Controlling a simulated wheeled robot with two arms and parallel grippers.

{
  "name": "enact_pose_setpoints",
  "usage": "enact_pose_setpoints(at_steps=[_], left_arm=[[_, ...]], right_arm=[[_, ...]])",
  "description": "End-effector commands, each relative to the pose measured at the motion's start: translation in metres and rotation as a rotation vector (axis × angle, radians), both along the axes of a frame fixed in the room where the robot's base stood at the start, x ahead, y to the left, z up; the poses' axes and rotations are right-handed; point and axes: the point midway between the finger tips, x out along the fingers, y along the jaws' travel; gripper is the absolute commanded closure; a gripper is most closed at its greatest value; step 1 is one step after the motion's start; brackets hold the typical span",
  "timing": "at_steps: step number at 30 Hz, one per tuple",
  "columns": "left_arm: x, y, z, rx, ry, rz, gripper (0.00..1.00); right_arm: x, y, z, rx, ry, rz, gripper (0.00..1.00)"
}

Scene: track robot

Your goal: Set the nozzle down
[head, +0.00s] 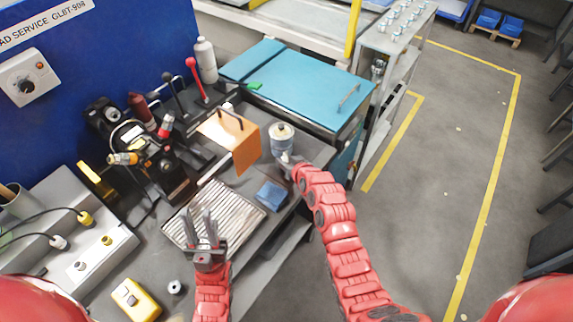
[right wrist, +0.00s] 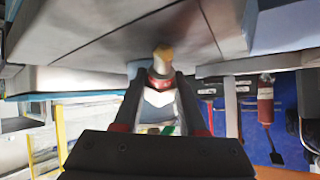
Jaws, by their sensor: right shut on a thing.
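The nozzle (right wrist: 162,72) shows between my right gripper's fingers in the right wrist view, with a pale body, a red band and a brass-yellow tip. My right gripper (right wrist: 160,105) is shut on it. In the head view my right gripper (head: 287,160) is at the front of a grey can (head: 281,141) on the bench; I cannot tell whether it touches the can. The nozzle is not clear there. My left gripper (head: 204,226) is open and empty, its two fingers pointing up over the ribbed metal tray (head: 238,208).
A blue block (head: 271,195) lies right of the ribbed tray. An orange panel (head: 245,147) stands behind it. A teal-topped cabinet (head: 290,85) is at the back right. Black fixtures (head: 165,165) crowd the left; a yellow-and-white box (head: 135,300) lies in front.

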Motion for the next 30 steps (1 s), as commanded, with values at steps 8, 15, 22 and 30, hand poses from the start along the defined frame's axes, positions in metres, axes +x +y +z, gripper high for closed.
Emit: enact_pose_setpoints(at_steps=[8,15,22,30], left_arm=[[-0.0001,0.0,-0.0028,0.0,0.0,0.0,0.68],[0.0,0.0,-0.0068,0.0,0.0,0.0,0.68],[0.0,0.0,-0.0068,0.0,0.0,0.0,0.68],[0.0,0.0,0.0009,0.0,0.0,0.0,0.68]], right_arm=[[0.0002,0.0003,-0.0076,0.001,-0.002,0.0,1.0],[0.0,0.0001,-0.0111,0.0,-0.001,0.0,0.49],[-0.0001,0.0001,-0.0113,0.0,-0.001,-0.001,0.29],[-0.0029,-0.0014,-0.0042,0.0,-0.001,-0.001,0.29]])
